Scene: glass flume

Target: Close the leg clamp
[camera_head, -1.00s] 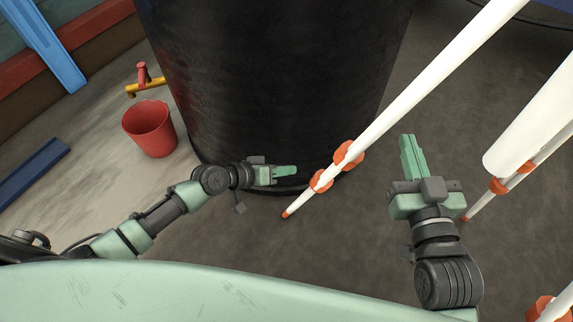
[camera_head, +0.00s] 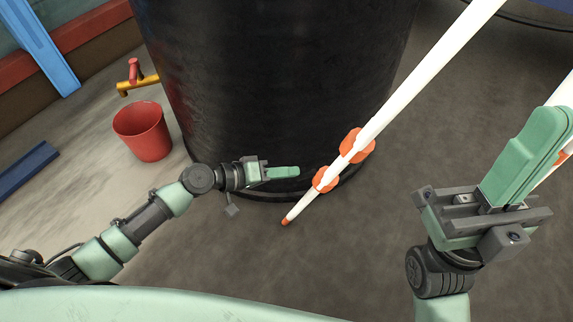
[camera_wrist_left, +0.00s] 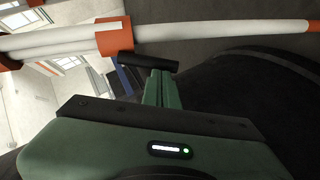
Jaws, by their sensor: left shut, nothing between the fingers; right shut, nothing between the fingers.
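A white pole (camera_head: 420,84), its leg with an orange tip, slants down in front of the black barrel. Two orange clamps sit on it, an upper one (camera_head: 357,146) and a lower one (camera_head: 326,179). In the left wrist view an orange clamp (camera_wrist_left: 115,36) wraps the white tubes, with a short black bar (camera_wrist_left: 148,62), perhaps its lever, beside it. My left gripper (camera_head: 297,172) is shut and empty, just left of the lower clamp. In the left wrist view its fingertips (camera_wrist_left: 161,74) are close below the bar; contact cannot be told. My right gripper (camera_head: 556,122) is shut and empty at the right.
The large black barrel (camera_head: 270,90) stands directly behind the leg. A red bucket (camera_head: 143,132) and a yellow tap with a red handle (camera_head: 135,78) are at the left. Another white pole (camera_head: 563,92) is partly hidden behind my right gripper. The floor between my arms is clear.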

